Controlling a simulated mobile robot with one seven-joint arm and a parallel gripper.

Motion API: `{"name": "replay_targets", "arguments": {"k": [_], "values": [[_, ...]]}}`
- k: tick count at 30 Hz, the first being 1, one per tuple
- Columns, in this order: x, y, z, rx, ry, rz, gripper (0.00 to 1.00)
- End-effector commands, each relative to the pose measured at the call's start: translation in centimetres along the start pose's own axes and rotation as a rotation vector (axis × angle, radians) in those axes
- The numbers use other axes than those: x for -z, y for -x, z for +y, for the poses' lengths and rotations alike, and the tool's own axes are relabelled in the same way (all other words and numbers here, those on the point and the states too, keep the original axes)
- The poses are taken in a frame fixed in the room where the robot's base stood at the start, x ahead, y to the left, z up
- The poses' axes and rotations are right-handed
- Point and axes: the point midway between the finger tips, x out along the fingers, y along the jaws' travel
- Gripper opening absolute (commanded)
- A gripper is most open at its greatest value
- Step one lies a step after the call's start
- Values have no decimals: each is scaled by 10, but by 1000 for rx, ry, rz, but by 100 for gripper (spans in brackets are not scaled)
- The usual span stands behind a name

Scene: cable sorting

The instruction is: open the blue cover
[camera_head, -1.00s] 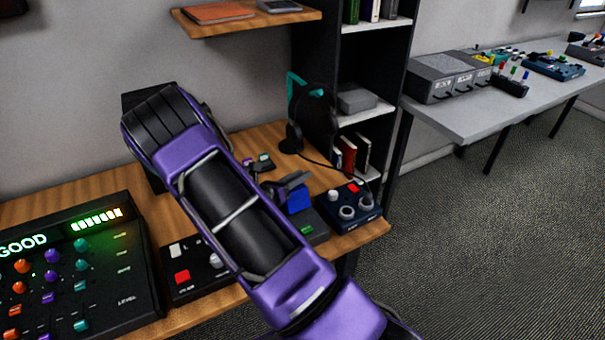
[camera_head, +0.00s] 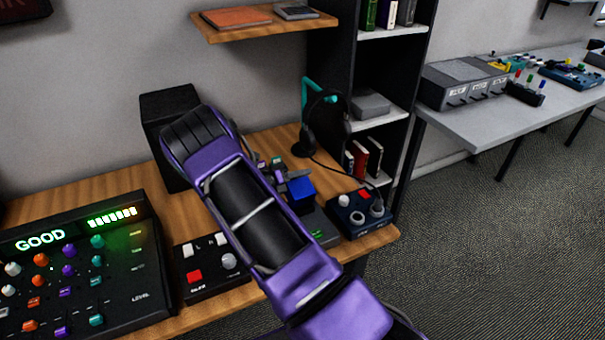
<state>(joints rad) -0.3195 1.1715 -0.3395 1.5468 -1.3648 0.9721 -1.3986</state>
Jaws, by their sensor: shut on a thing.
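The blue cover (camera_head: 301,188) is a small blue box-like piece on a dark grey device (camera_head: 318,228) near the desk's right side. My purple arm crosses the middle of the view and hides part of that device. My gripper (camera_head: 285,179) shows only in part beyond the arm, with grey and purple parts at the cover's upper left edge. It is shut on the blue cover. The exact contact and the cover's hinge are too small and hidden to make out.
A navy box with knobs and a red button (camera_head: 355,213) stands right beside the device. A headphone stand (camera_head: 304,120) and black speaker (camera_head: 168,105) are behind. A black button box (camera_head: 208,268) and a lit mixer panel (camera_head: 80,265) are left.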

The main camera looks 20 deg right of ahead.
Motion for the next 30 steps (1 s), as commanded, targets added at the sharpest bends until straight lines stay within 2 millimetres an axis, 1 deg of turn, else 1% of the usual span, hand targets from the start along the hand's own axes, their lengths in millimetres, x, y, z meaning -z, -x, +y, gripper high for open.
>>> {"name": "replay_targets", "arguments": {"k": [1, 9, 22, 23, 24, 26, 27, 28, 30], "values": [[8, 0, 6, -6, 7, 8, 0], [10, -2, 11, -6, 8, 10, 0], [12, -2, 12, -6, 9, 12, 0], [12, -2, 12, -7, 9, 12, 28], [12, -2, 12, -6, 9, 12, 35], [12, -3, 12, -6, 9, 12, 46], [11, -3, 11, -5, 8, 12, 53], [11, -3, 11, -5, 8, 11, 57], [10, -3, 10, -4, 6, 10, 57]]}}
